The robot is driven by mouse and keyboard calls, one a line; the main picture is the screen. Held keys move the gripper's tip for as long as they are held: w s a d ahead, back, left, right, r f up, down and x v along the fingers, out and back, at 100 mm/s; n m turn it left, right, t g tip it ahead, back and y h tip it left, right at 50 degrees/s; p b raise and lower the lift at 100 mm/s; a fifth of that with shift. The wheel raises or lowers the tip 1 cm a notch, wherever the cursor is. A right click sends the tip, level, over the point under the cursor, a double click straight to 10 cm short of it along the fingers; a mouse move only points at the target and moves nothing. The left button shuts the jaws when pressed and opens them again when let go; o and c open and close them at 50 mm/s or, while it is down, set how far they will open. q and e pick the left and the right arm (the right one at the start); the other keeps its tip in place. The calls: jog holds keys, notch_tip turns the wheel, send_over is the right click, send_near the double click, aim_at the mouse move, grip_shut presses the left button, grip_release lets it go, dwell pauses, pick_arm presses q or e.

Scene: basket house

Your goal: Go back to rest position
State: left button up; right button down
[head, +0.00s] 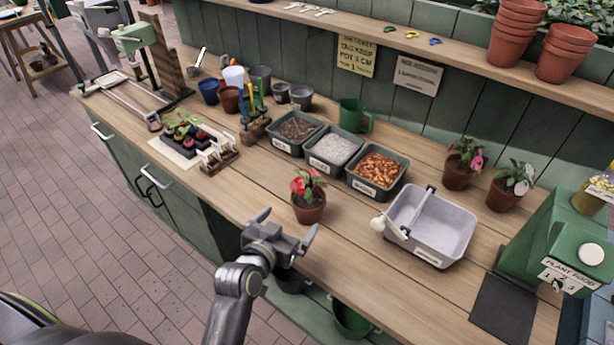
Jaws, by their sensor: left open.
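My left gripper (285,224) is at the front edge of the wooden bench, its two fingers spread apart with nothing between them. A potted plant with red flowers (308,194) stands upright on the bench just beyond the fingers; in this view a small gap shows between it and the fingers. My left arm comes up from the bottom of the view. My right gripper is not in view.
The bench (270,180) holds a grey tub (455,212), several bins including a bark bin (378,172), two potted plants at the right, and a green plant food dispenser (552,240). A shelf with stacked pots (516,28) runs above. Brick floor (90,215) is clear at left.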

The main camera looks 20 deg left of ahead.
pick_arm(q)
jog(key=shift+s, duration=0.1)
jog(key=s+a+f+n+g+y, duration=0.15)
jog(key=s+a+g, duration=0.25)
jog(key=s, duration=0.4)
jog(key=s+a+f+g+y, duration=0.1)
jog(key=s+a+f+g, duration=0.2)
jog(key=s, duration=0.6)
jog(key=s+a+f+n+g+y, duration=0.1)
jog(key=s+a+g, duration=0.35)
jog(key=s, duration=0.35)
notch_tip(320, 180, down, 26)
jog(key=a+b, duration=0.1)
jog(key=a, duration=0.1)
jog(key=s+d+f+g+b, duration=0.1)
jog(key=s+f, duration=1.4)
jog(key=f, duration=0.1)
jog(key=shift+s+d+f+g+h, duration=0.25)
jog(key=shift+d+f+g+h, duration=0.05)
jog(key=shift+d+g+h, duration=0.05)
